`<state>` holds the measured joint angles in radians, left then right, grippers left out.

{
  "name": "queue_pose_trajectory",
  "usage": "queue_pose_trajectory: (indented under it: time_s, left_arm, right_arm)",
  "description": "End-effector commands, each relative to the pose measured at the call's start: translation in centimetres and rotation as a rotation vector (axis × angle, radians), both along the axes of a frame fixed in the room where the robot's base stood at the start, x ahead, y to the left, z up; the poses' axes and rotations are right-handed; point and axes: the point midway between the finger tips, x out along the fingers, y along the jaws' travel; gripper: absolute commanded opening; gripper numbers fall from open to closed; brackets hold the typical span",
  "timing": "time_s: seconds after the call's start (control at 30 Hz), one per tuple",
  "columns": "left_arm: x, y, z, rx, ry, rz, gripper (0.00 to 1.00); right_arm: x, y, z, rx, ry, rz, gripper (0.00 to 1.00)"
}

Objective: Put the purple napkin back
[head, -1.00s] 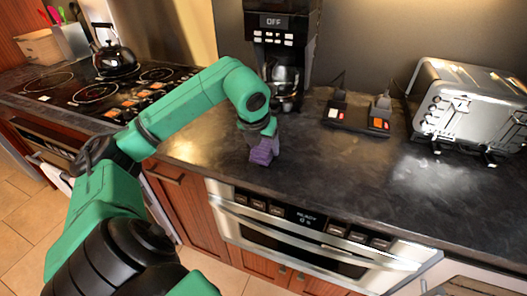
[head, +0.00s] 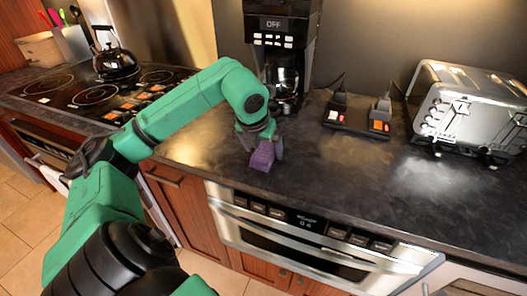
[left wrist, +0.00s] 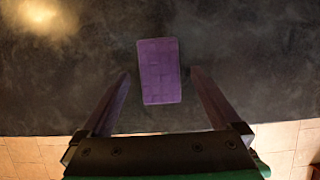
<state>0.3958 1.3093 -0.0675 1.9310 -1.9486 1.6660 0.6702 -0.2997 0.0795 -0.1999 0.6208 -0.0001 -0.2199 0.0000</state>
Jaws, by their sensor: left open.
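The purple napkin (head: 262,156) is a small folded block on the dark countertop, near its front edge, above the microwave drawer. It also shows in the left wrist view (left wrist: 159,71), lying flat. My left gripper (head: 263,152) is open above it. In the left wrist view the left gripper's fingers (left wrist: 160,72) stand apart, one to each side of the napkin, with gaps between. I cannot tell how high the fingertips are above the counter. My right gripper is not in view.
A coffee maker (head: 285,45) stands behind the napkin. A socket strip (head: 357,121) and a toaster (head: 468,105) are to the right. The stove (head: 100,92) with a kettle (head: 115,62) is at the left. The counter front right of the napkin is clear.

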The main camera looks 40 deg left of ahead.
Motion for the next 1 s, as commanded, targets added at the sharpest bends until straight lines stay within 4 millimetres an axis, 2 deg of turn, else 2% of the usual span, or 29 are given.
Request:
queue_pose_trajectory:
  time_s: [0.13,0.3,0.4,1.0]
  left_arm:
    - [-1.2,-0.4,3.4,0.004,-0.007,-0.001,0.97]
    - [-2.9,-1.0,7.8,0.003,-0.005,-0.001,0.97]
    - [-3.5,-1.2,9.2,0.002,-0.004,-0.001,0.97]
    - [-3.8,-1.3,9.5,0.001,0.0,-0.001,0.97]
  right_arm:
    - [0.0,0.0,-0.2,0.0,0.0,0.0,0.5]
    - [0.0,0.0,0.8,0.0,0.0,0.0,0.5]
    - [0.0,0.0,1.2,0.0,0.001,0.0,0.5]
    - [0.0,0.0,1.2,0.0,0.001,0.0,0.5]
